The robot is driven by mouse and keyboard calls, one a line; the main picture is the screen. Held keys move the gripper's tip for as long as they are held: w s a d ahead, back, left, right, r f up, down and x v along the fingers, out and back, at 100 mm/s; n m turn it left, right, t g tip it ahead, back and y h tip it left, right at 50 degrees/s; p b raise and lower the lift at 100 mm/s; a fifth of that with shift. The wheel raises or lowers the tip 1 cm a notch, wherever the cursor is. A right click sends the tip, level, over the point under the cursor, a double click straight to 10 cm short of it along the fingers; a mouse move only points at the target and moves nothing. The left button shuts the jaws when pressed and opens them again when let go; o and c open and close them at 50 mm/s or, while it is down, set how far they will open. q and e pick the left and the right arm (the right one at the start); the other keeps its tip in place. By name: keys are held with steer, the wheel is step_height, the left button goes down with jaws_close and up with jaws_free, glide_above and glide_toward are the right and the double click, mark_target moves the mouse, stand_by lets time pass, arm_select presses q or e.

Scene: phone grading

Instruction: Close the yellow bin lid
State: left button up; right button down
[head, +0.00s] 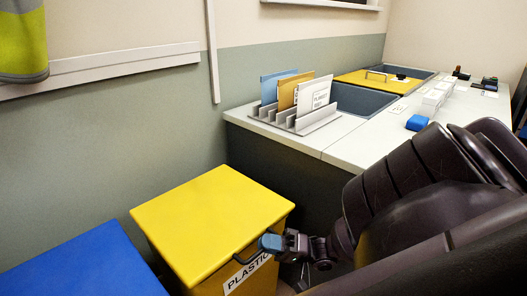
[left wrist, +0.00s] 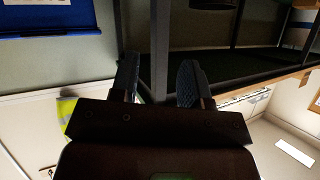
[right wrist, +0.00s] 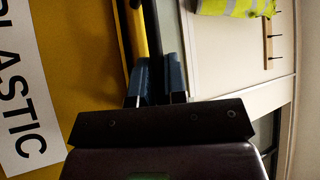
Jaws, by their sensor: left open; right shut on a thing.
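The yellow bin (head: 235,284) stands on the floor by the wall, with a white PLASTIC label on its front. Its yellow lid (head: 212,222) lies flat over the top, and I cannot tell if a thin gap is left under it. My right gripper (head: 268,243) is shut on the dark lid handle (head: 246,256) at the lid's front edge. The right wrist view shows its fingers (right wrist: 158,75) beside the lid edge and the PLASTIC label (right wrist: 18,100). My left gripper (left wrist: 160,75) is open and empty in the left wrist view, away from the yellow bin.
A blue bin (head: 85,268) stands close to the left of the yellow one. A pale workbench (head: 350,136) behind holds a card rack (head: 295,119), a blue item (head: 417,123) and a yellow panel with a handle (head: 385,80). My right arm covers the lower right.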

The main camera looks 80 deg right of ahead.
steer(key=shift+s+a+f+n+y+b, duration=0.1)
steer(key=shift+a+f+n+y+b, duration=0.2)
steer(key=shift+a+f, duration=0.25)
steer(key=shift+d+f, duration=0.15)
steer(key=c, duration=1.2)
jaws_free()
steer(key=shift+f, duration=0.1)
steer(key=shift+o, duration=0.2)
steer(key=shift+d, duration=0.1)
steer(key=shift+d, duration=0.1)
steer(key=p+v, duration=0.1)
steer(key=v, duration=0.9)
steer(key=shift+s, duration=0.3)
steer(key=shift+f, duration=0.1)
